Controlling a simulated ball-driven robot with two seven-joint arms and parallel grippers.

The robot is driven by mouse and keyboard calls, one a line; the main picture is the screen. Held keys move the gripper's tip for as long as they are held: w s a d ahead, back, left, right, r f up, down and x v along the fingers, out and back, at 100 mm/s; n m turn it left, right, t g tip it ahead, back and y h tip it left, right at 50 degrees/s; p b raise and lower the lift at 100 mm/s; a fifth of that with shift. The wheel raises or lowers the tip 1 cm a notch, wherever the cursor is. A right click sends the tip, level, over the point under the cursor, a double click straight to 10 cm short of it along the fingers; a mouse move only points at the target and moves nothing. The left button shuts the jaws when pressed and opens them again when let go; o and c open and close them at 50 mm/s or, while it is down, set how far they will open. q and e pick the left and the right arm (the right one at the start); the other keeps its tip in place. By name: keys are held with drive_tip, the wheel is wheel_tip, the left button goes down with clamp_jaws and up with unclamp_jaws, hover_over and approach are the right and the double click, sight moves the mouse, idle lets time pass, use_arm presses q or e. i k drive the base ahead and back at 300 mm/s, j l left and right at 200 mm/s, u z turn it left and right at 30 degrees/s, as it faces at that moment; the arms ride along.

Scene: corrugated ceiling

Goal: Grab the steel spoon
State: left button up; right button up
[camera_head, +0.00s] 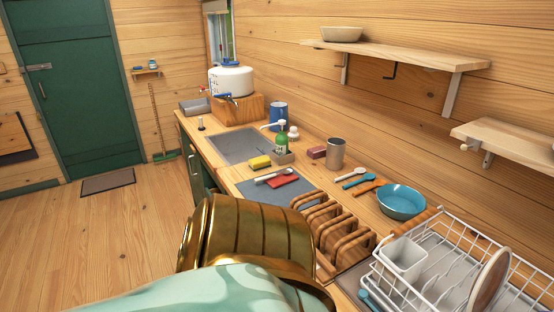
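A pale grey spoon-like utensil (273,175) lies on the grey mat (262,190) beside a red cloth (283,181). A second pale spoon (352,173) lies further right on the wooden counter, beside a teal utensil (357,181) and an orange-brown wooden one (367,188). I cannot tell for certain which pale one is the steel spoon. Both lie flat and are uncovered. Neither of my grippers is in view.
A sink (238,146), yellow sponge (260,162), green soap bottle (281,141) and metal cup (335,153) stand nearby. A wooden slotted rack (345,240), blue bowl (401,202) and white wire dish rack (455,262) crowd the near right counter.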

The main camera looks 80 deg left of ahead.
sight(289, 171)
drive_tip(key=i+u, duration=0.1)
drive_tip(key=u, duration=2.65)
